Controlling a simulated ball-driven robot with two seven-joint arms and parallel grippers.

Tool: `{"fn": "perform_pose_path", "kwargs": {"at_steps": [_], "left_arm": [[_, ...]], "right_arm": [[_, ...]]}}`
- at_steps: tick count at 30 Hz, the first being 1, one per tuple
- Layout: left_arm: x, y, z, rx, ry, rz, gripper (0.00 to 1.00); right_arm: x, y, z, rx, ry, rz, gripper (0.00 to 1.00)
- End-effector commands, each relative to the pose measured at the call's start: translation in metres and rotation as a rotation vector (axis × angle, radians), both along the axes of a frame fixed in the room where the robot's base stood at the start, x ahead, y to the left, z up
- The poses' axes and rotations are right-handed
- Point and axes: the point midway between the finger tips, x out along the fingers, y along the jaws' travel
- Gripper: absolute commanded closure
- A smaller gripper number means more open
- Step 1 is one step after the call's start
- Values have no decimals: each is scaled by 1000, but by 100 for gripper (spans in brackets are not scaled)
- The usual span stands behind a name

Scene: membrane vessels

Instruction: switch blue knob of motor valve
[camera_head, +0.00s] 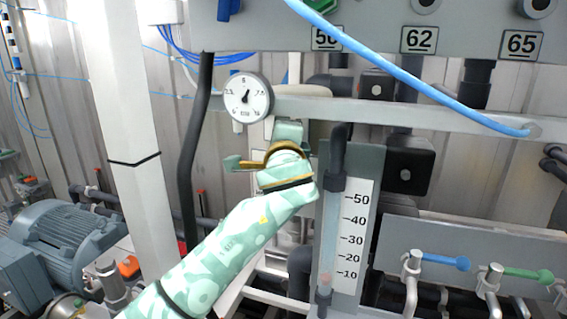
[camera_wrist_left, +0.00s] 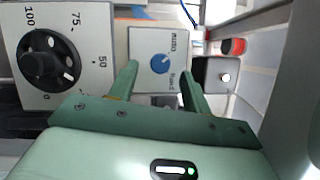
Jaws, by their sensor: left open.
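The blue knob (camera_wrist_left: 159,63) sits on a white plate (camera_wrist_left: 143,42) with lettering above and below it, partly legible as "Hand" at one end, in the left wrist view. My left gripper (camera_wrist_left: 158,74) is open and empty. Its two green fingers point at the plate, with the knob showing between their tips. I cannot tell whether the tips touch the plate or knob. In the head view my left gripper (camera_head: 288,134) is seen from behind below the round gauge, and the knob is hidden. My right gripper is not in view.
A black dial (camera_wrist_left: 48,61) marked 50, 75, 100 is left of the plate in the wrist view. A round gauge (camera_head: 248,97), a grey rail (camera_head: 400,115) and a scaled tube (camera_head: 331,230) surround the arm. A blue hose (camera_head: 410,75) crosses above right.

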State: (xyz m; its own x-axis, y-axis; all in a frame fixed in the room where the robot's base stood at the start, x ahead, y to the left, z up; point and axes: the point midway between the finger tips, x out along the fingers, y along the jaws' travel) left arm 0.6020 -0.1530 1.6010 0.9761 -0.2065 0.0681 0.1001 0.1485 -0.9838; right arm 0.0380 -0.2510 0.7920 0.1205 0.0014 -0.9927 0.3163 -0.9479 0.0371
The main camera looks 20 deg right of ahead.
Motion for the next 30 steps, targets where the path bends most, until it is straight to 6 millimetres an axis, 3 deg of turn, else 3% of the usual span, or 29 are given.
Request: {"fn": "perform_pose_path", "kwargs": {"at_steps": [9,13,18,30], "left_arm": [[-74,16,-10,-3,3,-1,51],[-95,20,-10,-2,1,0,51],[-106,23,-9,0,1,1,51],[-107,23,-8,0,1,1,51]], "right_arm": [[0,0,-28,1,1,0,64],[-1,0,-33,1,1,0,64],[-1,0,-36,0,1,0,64],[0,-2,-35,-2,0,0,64]]}}
